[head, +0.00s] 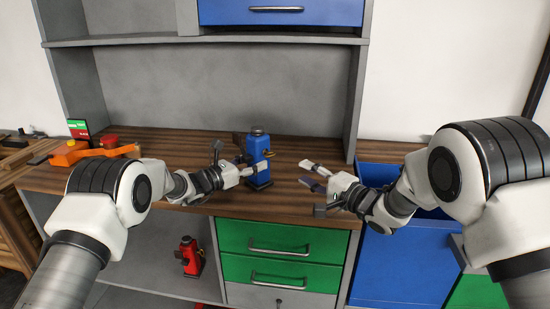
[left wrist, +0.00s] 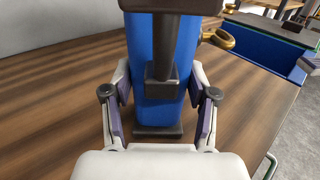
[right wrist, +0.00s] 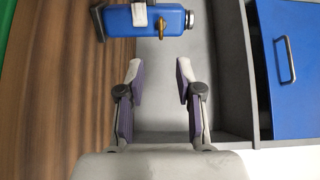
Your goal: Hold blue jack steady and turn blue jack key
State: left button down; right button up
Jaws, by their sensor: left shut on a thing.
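The blue jack (head: 258,158) stands upright on the wooden worktop near its front edge. My left gripper (head: 250,171) is shut on the lower body of the jack, and in the left wrist view its fingers (left wrist: 160,112) sit on either side of the blue body (left wrist: 160,60). The brass key (head: 268,154) sticks out on the right side of the jack; it also shows in the left wrist view (left wrist: 218,38) and the right wrist view (right wrist: 162,27). My right gripper (head: 308,173) is open and empty, to the right of the jack and apart from it.
The wooden worktop (head: 215,205) has free room around the jack. An orange tool (head: 95,151) lies at the left. A red jack (head: 188,256) stands on the lower shelf. Green drawers (head: 280,240) are below, and a blue open-topped cabinet (head: 405,265) is at the right.

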aim_at(273, 156)
jog(key=x, duration=1.2)
jog(key=shift+a, duration=0.2)
jog(key=shift+c, duration=0.3)
grip_shut()
